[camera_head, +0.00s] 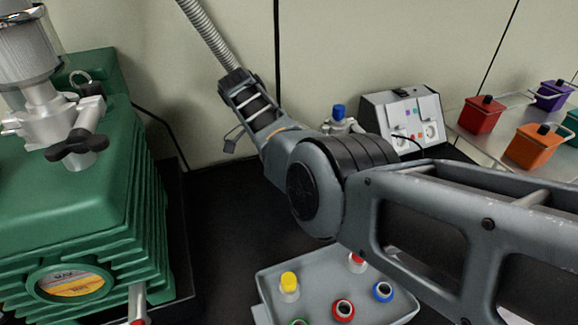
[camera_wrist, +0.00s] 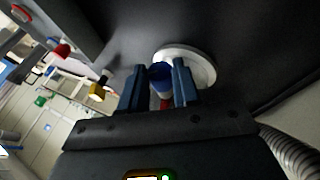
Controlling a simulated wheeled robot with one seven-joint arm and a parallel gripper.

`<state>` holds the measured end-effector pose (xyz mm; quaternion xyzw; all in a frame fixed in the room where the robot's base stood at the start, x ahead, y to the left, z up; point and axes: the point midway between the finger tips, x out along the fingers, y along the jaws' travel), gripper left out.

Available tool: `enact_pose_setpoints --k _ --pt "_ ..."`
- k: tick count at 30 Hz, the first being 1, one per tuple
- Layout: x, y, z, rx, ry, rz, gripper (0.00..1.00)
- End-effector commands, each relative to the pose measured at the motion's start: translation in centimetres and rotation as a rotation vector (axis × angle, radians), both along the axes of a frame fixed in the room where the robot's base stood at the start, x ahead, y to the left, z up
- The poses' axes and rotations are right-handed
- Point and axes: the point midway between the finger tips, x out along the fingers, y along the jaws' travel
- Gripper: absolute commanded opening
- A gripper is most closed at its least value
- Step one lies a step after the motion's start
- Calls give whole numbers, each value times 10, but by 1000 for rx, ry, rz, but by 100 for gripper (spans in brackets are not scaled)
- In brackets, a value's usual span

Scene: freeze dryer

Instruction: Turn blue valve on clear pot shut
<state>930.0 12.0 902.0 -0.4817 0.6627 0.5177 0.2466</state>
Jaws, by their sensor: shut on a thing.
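In the wrist view my gripper (camera_wrist: 159,84) has its two blue fingers closed on either side of a blue knob-like part (camera_wrist: 160,73), which I take for the blue valve. A pale round disc (camera_wrist: 200,62) lies behind it, and a small red bit shows below it. The pot's clear body cannot be made out there. In the head view a blue-topped fitting (camera_head: 339,111) on a pale, silvery body stands behind my arm. I cannot tell whether it is the same part. My fingertips cannot be made out in the head view.
A grey tray (camera_head: 272,310) of colour-capped vials stands in front. A green pump (camera_head: 75,190) fills the left. A grey socket box (camera_head: 385,103) stands at the back. Red (camera_head: 480,117) and orange (camera_head: 532,150) pots sit on a rack at right. A ribbed hose (camera_head: 208,35) hangs above.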

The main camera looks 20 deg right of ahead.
Motion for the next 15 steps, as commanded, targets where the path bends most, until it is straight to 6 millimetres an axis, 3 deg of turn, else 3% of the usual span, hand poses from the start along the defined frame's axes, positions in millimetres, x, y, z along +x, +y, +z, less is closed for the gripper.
enact_pose_setpoints --k 9,10,15 --pt "0 1 1 1 -1 0 1" --pt "1 1 1 1 -2 0 32" --pt "0 0 0 1 -1 0 48"
